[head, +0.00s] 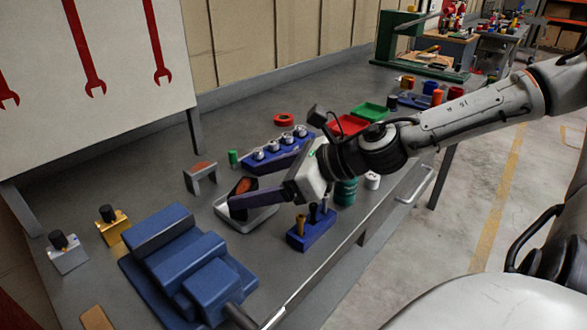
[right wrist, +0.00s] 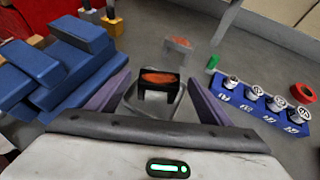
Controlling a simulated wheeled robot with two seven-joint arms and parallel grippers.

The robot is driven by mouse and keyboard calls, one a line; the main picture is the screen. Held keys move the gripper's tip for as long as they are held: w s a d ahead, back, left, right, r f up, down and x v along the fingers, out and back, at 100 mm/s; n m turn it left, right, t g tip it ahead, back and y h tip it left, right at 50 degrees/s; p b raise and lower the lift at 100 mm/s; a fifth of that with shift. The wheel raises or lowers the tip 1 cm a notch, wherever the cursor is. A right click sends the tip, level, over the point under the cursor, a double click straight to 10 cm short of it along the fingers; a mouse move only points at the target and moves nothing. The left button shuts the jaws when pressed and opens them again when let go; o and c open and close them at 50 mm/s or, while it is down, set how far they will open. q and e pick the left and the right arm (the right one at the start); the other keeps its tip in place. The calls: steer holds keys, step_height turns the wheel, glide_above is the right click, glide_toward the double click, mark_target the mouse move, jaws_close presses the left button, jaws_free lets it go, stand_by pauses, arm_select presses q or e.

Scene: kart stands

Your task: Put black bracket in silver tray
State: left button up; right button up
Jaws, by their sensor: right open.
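The black bracket (head: 243,186), with an orange-red top, is at the silver tray (head: 262,217). In the right wrist view the bracket (right wrist: 158,79) appears upright, legs down, within the outline of the tray (right wrist: 180,111). Whether its feet touch the tray floor is hard to tell. My right gripper (head: 236,199) reaches in low over the tray from the right. Its two purple fingers stand apart on either side of the bracket, with visible gaps in the right wrist view. The gripper hides part of the bracket and tray in the head view. My left gripper is not in view.
A grey bracket (head: 200,177) with a reddish top stands behind the tray. A blue stepped block (head: 185,265) is left of it. A blue holder with silver pieces (head: 279,151) lies behind, and a small blue tool stand (head: 311,231) is near the front edge.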

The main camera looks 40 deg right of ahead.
steer(key=shift+p+v, duration=0.35)
steer(key=shift+v, duration=1.65)
steer(key=b+v, duration=0.1)
steer(key=v, duration=0.6)
